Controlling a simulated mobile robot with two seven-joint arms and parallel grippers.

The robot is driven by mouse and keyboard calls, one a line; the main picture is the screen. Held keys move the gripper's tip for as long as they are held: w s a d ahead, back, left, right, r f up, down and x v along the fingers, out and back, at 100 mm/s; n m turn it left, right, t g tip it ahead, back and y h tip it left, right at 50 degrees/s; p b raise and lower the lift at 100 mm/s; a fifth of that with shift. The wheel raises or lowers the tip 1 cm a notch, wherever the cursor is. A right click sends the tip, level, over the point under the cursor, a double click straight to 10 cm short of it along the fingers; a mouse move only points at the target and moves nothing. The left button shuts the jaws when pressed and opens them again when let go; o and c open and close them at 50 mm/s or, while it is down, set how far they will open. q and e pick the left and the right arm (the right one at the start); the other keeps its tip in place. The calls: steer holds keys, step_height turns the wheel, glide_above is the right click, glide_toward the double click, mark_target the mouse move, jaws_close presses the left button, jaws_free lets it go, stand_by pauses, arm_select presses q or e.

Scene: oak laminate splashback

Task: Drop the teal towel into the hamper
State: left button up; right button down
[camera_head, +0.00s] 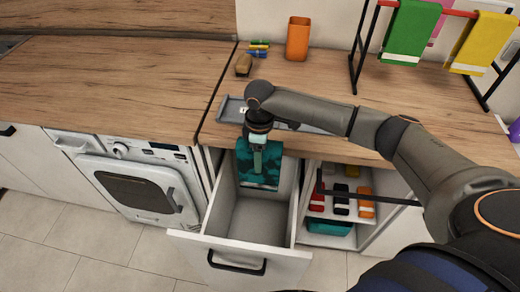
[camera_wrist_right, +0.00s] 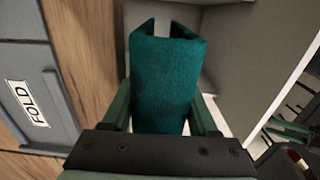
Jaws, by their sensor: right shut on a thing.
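The teal towel (camera_head: 243,160) hangs from my right gripper (camera_head: 258,152) inside the top of an open, white, pulled-out drawer, near its back end. In the right wrist view the towel (camera_wrist_right: 166,85) is between the two green fingers of the gripper (camera_wrist_right: 166,115), which is shut on it. The pulled-out drawer (camera_head: 200,241) is the only hamper-like container below the towel. Its visible floor is bare. My left gripper is not in view.
A grey tray (camera_head: 232,108) labelled FOLD (camera_wrist_right: 27,103) lies on the wooden counter (camera_head: 120,70) behind the drawer. A washer (camera_head: 140,185) stands left. Open shelves (camera_head: 330,195) with rolled cloths stand right.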

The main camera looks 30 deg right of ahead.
steer(key=shift+f, duration=0.15)
steer(key=shift+c, duration=0.4)
jaws_free()
step_height(320, 180, up, 13)
steer(key=shift+f+b, duration=0.2)
steer(key=shift+b, duration=0.1)
steer(key=shift+s+f, duration=0.1)
stand_by(0.3)
